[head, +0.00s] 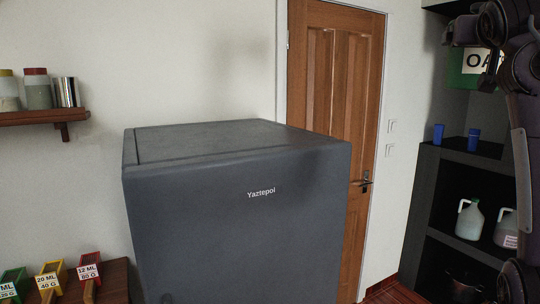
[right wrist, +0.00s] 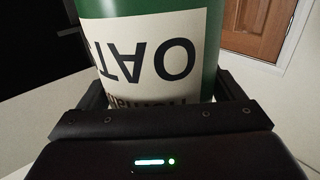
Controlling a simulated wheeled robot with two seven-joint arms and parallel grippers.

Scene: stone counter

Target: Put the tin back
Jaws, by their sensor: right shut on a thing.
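The tin (head: 462,82) is green with a cream label whose visible letters read "OA". It is upright in the air at the upper right of the head view, in front of the dark shelf unit. My right gripper (head: 466,34) is shut on it, and the arm hides its right part. In the right wrist view the tin (right wrist: 205,28) shows upside down, with the label reading "OAT", between the two fingers of my right gripper (right wrist: 160,84). My left gripper is not in view.
The dark shelf unit (head: 428,180) holds blue cups (head: 473,139) and jugs (head: 469,220). A large grey appliance (head: 235,230) fills the middle. A wooden door (head: 335,75) stands behind it. A wall shelf (head: 40,117) holds jars at left. Small coloured boxes (head: 50,278) stand below.

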